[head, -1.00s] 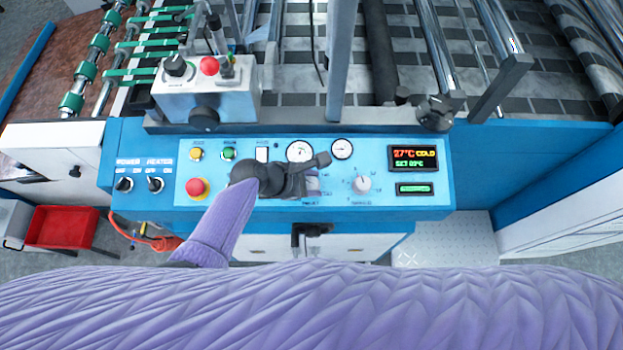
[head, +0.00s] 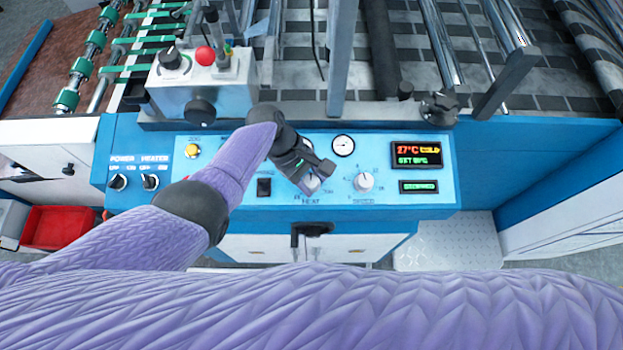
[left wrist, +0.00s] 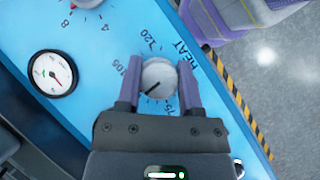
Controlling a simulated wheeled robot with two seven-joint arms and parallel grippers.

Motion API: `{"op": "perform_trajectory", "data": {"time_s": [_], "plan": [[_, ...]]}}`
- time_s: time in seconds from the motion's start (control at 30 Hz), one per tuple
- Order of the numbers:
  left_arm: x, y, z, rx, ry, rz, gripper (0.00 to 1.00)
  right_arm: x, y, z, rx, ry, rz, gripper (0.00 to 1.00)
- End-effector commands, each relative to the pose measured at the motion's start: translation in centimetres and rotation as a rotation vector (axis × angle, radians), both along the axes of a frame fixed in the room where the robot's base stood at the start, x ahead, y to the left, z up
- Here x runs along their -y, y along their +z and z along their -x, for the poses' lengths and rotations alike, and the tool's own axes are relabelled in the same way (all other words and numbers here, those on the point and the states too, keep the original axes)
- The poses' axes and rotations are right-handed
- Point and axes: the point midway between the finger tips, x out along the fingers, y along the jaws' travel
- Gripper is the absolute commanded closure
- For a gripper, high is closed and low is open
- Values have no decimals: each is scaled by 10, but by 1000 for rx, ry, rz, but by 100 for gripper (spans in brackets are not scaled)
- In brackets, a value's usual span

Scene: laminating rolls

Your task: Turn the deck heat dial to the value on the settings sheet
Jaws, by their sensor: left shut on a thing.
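The round pale heat dial (left wrist: 158,78) sits between the fingers of my left gripper (left wrist: 158,72) in the left wrist view. The fingers are shut on its two sides. The dial's black mark points to the lower left there, between the 105 and 75 labels; the figure at that spot is hidden by the gripper. In the head view my left gripper (head: 314,176) reaches down onto the heat dial (head: 312,187) above the HEAT label. A display (head: 416,155) reads 27°C with a set value too small to read surely. No settings sheet is recognisable. My right gripper is out of view.
The speed dial (head: 363,182) is just right of the heat dial, with a gauge (head: 343,145) above it. A black switch (head: 264,187) and the power knob (head: 118,182) lie to the left. A control box (head: 200,85) stands behind the blue panel.

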Motion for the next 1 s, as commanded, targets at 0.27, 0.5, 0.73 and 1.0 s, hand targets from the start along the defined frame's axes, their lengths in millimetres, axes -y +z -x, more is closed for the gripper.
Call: {"op": "perform_trajectory", "data": {"time_s": [0.27,0.5,0.73,1.0], "plan": [[0,-1,0,1,-128,-29,100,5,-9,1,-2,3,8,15],[0,-1,0,0,-176,-41,100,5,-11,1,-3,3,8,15],[-1,0,0,0,-186,-43,100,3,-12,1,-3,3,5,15],[0,-1,0,0,-184,-42,45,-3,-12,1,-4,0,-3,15]]}}
